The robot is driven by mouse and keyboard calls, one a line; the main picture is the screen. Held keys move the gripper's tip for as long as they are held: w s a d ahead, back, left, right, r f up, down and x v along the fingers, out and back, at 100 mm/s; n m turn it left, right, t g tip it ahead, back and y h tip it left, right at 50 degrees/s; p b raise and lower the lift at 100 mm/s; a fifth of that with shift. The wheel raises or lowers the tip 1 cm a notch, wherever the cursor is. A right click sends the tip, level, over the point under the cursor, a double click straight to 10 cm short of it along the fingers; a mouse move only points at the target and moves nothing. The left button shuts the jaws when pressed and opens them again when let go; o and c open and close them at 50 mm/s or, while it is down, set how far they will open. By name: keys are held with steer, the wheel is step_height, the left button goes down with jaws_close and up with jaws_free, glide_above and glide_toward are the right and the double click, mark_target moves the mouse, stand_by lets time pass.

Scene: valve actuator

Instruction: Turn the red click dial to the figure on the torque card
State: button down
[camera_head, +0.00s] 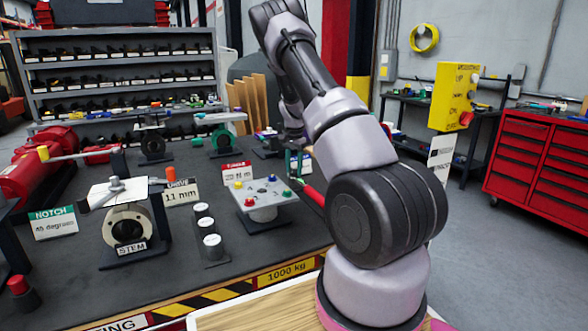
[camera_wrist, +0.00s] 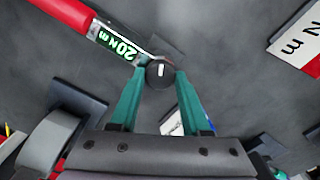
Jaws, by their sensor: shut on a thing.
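In the wrist view, my gripper (camera_wrist: 160,75) has its two teal fingers on either side of a round dark knob (camera_wrist: 159,70) with a white mark, and is shut on it. A red handle (camera_wrist: 65,12) joins a small display (camera_wrist: 115,42) that reads 20 N m, just left of the knob. In the head view the red handle (camera_head: 313,194) shows partly behind my arm; the knob is hidden there. The torque card (camera_head: 237,172), white with a red top, appears to read 20 N m. A card with N m (camera_wrist: 300,40) is cut off in the wrist view.
A plate with coloured knobs (camera_head: 264,191) stands left of my arm. The stem fixture (camera_head: 127,226), notch card (camera_head: 53,224) and a row of round pads (camera_head: 208,240) are further left. Several stands are at the back of the dark bench.

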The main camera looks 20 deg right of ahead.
mark_target(294, 171)
steer(key=shift+c, duration=1.8)
jaws_free()
step_height(294, 171, up, 11)
steer(key=shift+f, duration=0.1)
